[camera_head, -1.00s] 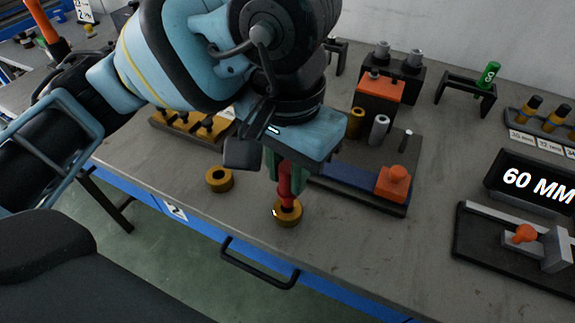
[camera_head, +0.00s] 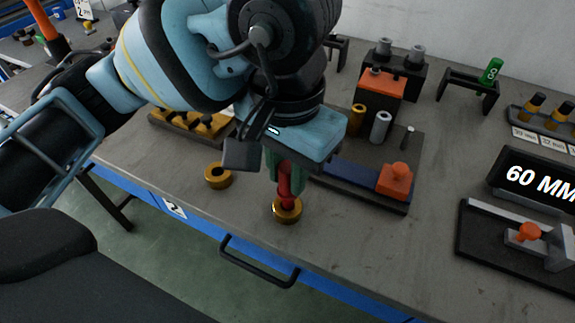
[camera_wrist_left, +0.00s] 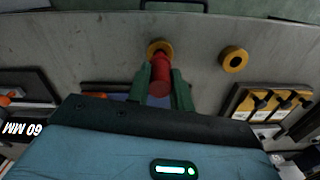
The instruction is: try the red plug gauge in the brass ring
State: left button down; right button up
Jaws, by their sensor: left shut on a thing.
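My left gripper (camera_head: 284,180) points down over the bench and is shut on the red plug gauge (camera_head: 285,182), with green fingers on either side of it. The gauge's lower end is at a brass ring (camera_head: 287,212) standing on the bench near its front edge. I cannot tell how deep the end sits in the bore. In the left wrist view the red gauge (camera_wrist_left: 160,76) is between the green fingers and overlaps the brass ring (camera_wrist_left: 158,47). A second brass ring (camera_head: 218,176) lies to the left, apart from the gripper. My right gripper is not in view.
A dark fixture with a blue bar and orange block (camera_head: 395,180) stands close to the right of the gripper. A green gauge (camera_head: 491,70) rests on a black stand at the back right. A 60 MM display (camera_head: 535,180) is at the right. The front bench strip is mostly clear.

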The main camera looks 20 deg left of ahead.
pick_arm(q)
jog(key=shift+r, duration=0.4)
dwell(0.5)
jog(key=shift+s, duration=0.1)
dwell(2.0)
jog(key=shift+f+b, duration=0.4)
jog(key=shift+b, duration=0.2)
dwell(0.3)
jog(key=shift+r, duration=0.45)
dwell(0.7)
jog(key=shift+r+p, duration=1.95)
jog(key=shift+r, duration=0.55)
